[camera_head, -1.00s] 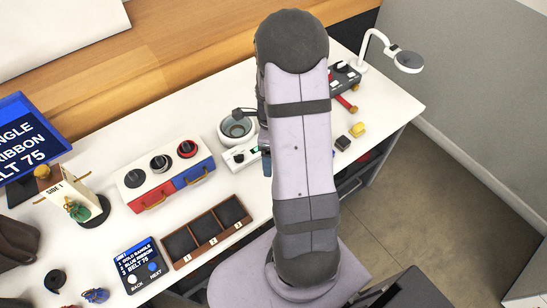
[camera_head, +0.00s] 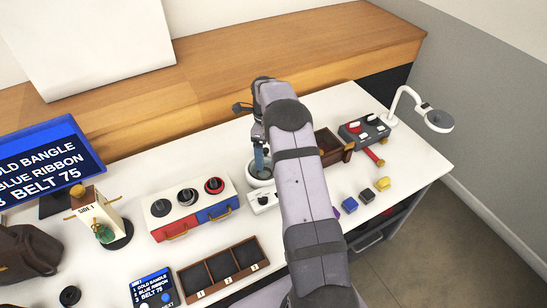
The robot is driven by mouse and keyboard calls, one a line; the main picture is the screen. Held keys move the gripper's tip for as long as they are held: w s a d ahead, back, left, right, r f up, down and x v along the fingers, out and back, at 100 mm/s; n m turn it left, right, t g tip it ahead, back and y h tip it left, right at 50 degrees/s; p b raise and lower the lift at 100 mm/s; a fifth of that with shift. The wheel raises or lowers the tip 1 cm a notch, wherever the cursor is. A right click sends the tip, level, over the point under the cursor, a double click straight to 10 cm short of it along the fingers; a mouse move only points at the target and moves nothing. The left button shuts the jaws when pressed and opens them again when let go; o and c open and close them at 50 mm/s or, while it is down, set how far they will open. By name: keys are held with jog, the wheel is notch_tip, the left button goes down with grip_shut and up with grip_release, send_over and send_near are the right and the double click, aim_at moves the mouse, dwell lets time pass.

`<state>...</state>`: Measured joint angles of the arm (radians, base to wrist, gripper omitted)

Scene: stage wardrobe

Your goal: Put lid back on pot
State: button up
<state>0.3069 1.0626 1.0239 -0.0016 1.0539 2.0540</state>
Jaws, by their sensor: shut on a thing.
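The white round pot (camera_head: 257,180) stands on the table near the middle, left of my forearm. A white hot-plate base with a dark knob (camera_head: 263,200) is in front of it. My gripper (camera_head: 260,168) points down directly over the pot, its bluish fingers at the pot's mouth. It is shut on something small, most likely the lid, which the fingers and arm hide. I cannot tell whether the lid touches the rim. The pot's right side is partly hidden by my arm.
A red, white and blue box with three dials (camera_head: 187,201) stands left of the pot. A three-compartment tray (camera_head: 222,268) is in front. Right of my arm are small blocks (camera_head: 367,195), a control box (camera_head: 363,130) and a white lamp (camera_head: 437,120).

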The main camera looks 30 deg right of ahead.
jog(key=shift+w+a+r, duration=0.1)
jog(key=shift+w+a, duration=0.1)
jog(key=shift+w, duration=0.3)
jog(key=shift+f, duration=0.2)
jog(key=shift+f+b, duration=1.95)
jog(key=shift+f, duration=1)
jog(key=shift+f, duration=0.2)
dwell(0.5)
jog(key=o, duration=0.9)
jog(key=shift+r, duration=0.1)
